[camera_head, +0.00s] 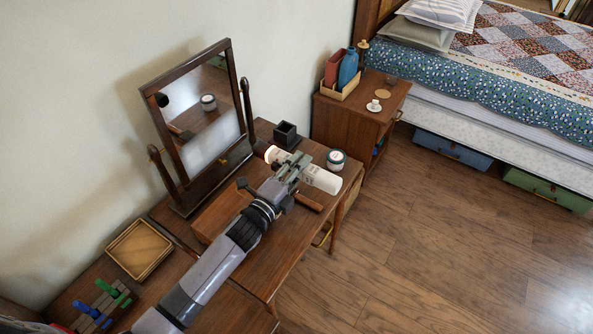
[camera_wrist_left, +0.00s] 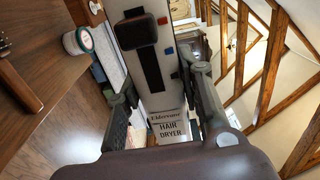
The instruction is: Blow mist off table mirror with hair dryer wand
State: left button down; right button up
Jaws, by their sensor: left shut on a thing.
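The table mirror (camera_head: 188,92) stands tilted in a dark wooden frame on the dressing table. A pale, cloudy patch of mist (camera_head: 210,143) covers the lower part of its glass; the upper part gives clear reflections. My left gripper (camera_head: 292,170) is shut on the white hair dryer wand (camera_head: 322,180) and holds it above the table, in front and to the right of the mirror. One end of the wand points toward the mirror side. In the left wrist view the wand (camera_wrist_left: 165,118) lies between the fingers, with "HAIR DRYER" lettering. My right gripper is not in view.
A small dark box (camera_head: 286,134) and a round jar (camera_head: 336,159) stand behind the wand. A square wooden tray (camera_head: 139,249) and several coloured sticks (camera_head: 103,300) lie at left. A nightstand (camera_head: 345,115) stands beyond. The floor at right is clear.

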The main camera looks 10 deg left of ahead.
aim_at(318, 170)
pick_arm(q)
jog(key=shift+w+d+f, duration=0.15)
jog(key=shift+w+f, duration=0.1)
jog(key=shift+w, duration=0.05)
jog(key=shift+w, duration=0.1)
jog(key=shift+b+x, duration=1.2)
jog(key=shift+x, duration=1.2)
jog(key=p+v, duration=0.3)
jog(key=v, duration=0.7)
jog(key=shift+w+d+r+p, duration=0.35)
jog(key=shift+w+r+p, duration=0.4)
jog(key=shift+r, duration=0.25)
jog(key=shift+w+d+r+p, duration=0.3)
jog(key=shift+w+r+p, duration=0.45)
jog(key=shift+r, duration=0.25)
jog(key=shift+w+d+r+p, duration=0.35)
jog(key=shift+w+r+p, duration=0.4)
jog(key=shift+r, duration=0.3)
jog(key=shift+s+d, duration=0.3)
jog(key=shift+d, duration=0.5)
jog(key=shift+s+d, duration=0.35)
jog(key=shift+d, duration=0.4)
jog(key=shift+s+d, duration=0.3)
jog(key=shift+d, duration=0.5)
